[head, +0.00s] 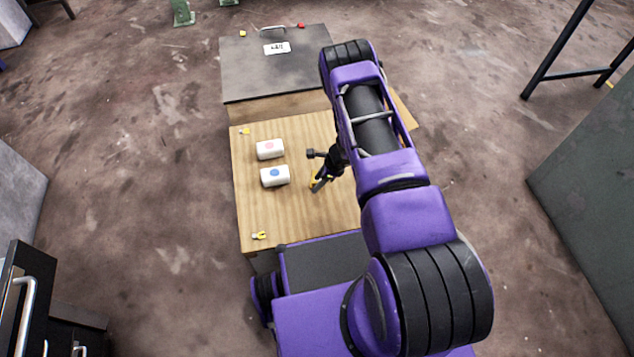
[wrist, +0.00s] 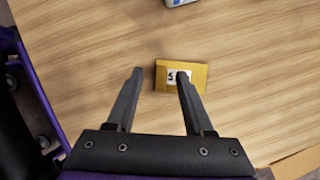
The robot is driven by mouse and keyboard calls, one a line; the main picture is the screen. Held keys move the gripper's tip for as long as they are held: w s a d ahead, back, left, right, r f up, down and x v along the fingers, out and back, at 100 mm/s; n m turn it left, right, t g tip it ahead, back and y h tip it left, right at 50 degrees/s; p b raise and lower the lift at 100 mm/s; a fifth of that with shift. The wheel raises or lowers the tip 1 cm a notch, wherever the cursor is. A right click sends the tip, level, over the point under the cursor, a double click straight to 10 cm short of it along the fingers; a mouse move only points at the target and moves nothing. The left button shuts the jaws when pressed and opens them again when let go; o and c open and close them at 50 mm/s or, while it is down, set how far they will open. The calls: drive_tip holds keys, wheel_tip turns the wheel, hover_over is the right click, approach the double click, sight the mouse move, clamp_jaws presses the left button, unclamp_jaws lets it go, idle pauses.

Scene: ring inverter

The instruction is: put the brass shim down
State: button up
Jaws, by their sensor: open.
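The brass shim (wrist: 200,73) is a small yellow-gold plate with a white label bearing a dark mark. It appears to lie flat on the wooden tabletop in the wrist view. In the head view a bit of yellow, likely the shim (head: 313,184), shows beside my gripper (head: 319,182). My gripper (wrist: 160,74) is open in the wrist view, with nothing held. The right finger overlaps the shim and its label; the left finger is over bare wood to the shim's left. I cannot tell how high the fingertips are above the wood.
A dark grey panel (head: 255,75) with a handle lies behind. Bare wood surrounds the shim.

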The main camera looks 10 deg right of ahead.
drive_tip(key=shift+f, duration=0.15)
clamp_jaws()
idle(1.4)
